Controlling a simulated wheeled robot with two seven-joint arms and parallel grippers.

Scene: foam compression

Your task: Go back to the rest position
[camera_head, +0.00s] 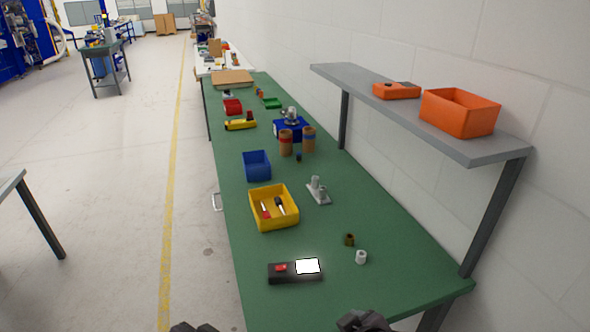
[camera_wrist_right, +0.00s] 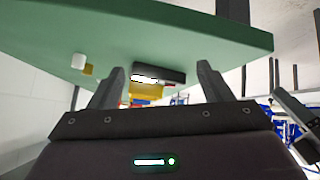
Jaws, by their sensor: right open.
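My right gripper (camera_head: 363,321) shows at the bottom edge of the head view, near the front end of the green table (camera_head: 370,240). In the right wrist view its two fingers (camera_wrist_right: 162,70) stand wide apart with nothing between them. Only a dark tip of my left gripper (camera_head: 193,327) shows at the bottom edge, left of the table; its jaws cannot be made out. A black device (camera_head: 295,271) with a red button and lit screen lies on the table.
A yellow bin (camera_head: 273,223) holding tools, a blue bin (camera_head: 257,166) and a grey metal fixture (camera_head: 319,192) stand farther back. A grey shelf (camera_head: 400,110) with an orange bin (camera_head: 459,112) overhangs the right side.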

